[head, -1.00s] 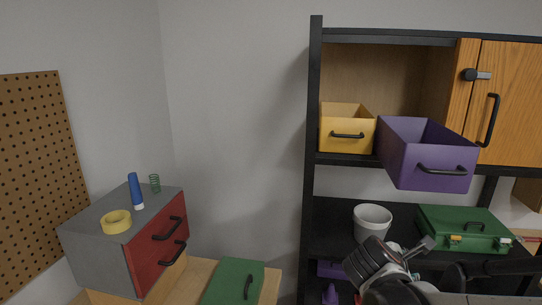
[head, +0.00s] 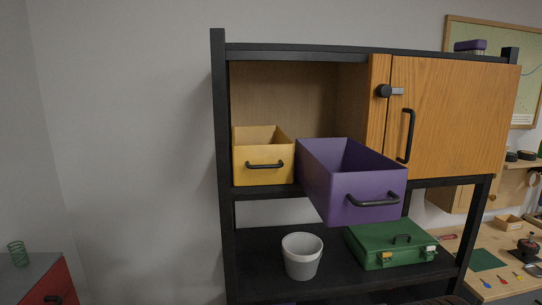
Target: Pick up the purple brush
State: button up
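A small purple object (head: 470,46) with a paler lower part sits on top of the black shelf unit, at its far right end in the head view. It looks like the purple brush, but it is too small to be sure. My gripper is not in view, so I cannot see what it holds.
The black shelf unit (head: 222,150) holds a yellow bin (head: 262,168), a purple bin (head: 360,190) jutting forward, a white pot (head: 302,258) and a green case (head: 390,245). A wooden door (head: 455,115) is at upper right. A workbench (head: 500,240) with tools stands further right.

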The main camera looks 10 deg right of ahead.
aim_at(477, 46)
jog(key=l+z, duration=0.15)
jog(key=z, duration=0.3)
jog(key=i+l+z, duration=0.1)
jog(key=z, duration=0.35)
